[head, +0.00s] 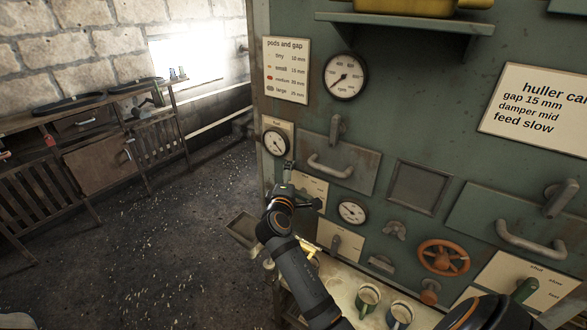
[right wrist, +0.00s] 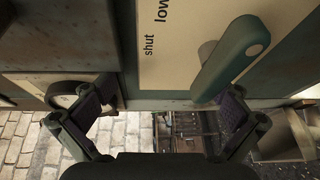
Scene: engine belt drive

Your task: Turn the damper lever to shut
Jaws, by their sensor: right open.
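The lever (right wrist: 232,58) is a green handle on a cream plate marked "shut" and "low" (right wrist: 178,50) in the right wrist view. It slants away from those words, its free end towards my right gripper. The plate also shows in the head view (head: 315,184), but my gripper covers most of the lever there. My right gripper (right wrist: 165,97) is open at the plate, its fingers spread to both sides. The lever's end is close to the right-hand finger; I cannot tell whether they touch. The gripper also shows in the head view (head: 302,187). My left gripper is not in view.
A round gauge (head: 275,143) sits above the plate and another gauge (head: 352,211) to its right. A bar handle (head: 330,168) sticks out nearby. A grey tray (head: 243,228) juts out below. An orange handwheel (head: 444,257) and another lever (head: 524,290) are further right.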

